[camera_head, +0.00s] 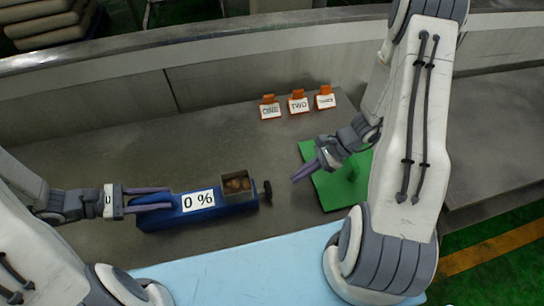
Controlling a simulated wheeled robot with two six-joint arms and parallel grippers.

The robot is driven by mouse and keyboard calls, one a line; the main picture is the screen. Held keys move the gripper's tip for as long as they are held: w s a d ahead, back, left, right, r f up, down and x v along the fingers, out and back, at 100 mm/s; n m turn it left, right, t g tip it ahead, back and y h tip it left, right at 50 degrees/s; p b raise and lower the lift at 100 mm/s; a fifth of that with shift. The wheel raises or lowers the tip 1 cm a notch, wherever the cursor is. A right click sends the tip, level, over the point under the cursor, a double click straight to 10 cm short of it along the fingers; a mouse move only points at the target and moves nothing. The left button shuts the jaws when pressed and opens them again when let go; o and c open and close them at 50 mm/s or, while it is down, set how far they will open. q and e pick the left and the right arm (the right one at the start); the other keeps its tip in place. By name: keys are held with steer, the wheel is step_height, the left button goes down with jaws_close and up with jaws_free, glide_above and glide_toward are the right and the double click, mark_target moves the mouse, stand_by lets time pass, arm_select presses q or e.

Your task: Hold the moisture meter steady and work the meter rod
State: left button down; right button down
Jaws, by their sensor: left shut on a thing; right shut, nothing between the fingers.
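The moisture meter (165,217) is a long blue box with a white label reading "0 %". It lies on the grey bench at the centre left. An open metal cup (238,184) with brown contents sits on its right end. A dark knob (267,191), which looks like the end of the meter rod, sticks out at the right. My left gripper (155,199) is shut on the left end of the meter. My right gripper (302,173) is shut and empty, to the right of the knob and apart from it, over the left edge of the green mat.
A green mat (330,193) with a raised green part lies at the right, partly hidden by my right arm. Three orange-topped cards (298,103), reading "ONE", "TWO" and a third word, stand behind. A light blue surface (240,268) lies in front. A metal wall (215,80) borders the back.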

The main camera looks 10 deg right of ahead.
arm_select(q)
steer(key=shift+f, duration=0.2)
arm_select(e)
steer(key=v, duration=0.7)
steer(key=shift+d+r, duration=0.2)
steer(key=shift+d, duration=0.05)
arm_select(q)
steer(key=shift+c, duration=0.6)
jaws_free()
steer(key=shift+r, duration=0.1)
steer(key=shift+r+p, duration=0.35)
arm_select(e)
steer(key=shift+r, duration=0.3)
arm_select(q)
steer(key=shift+o, duration=0.6)
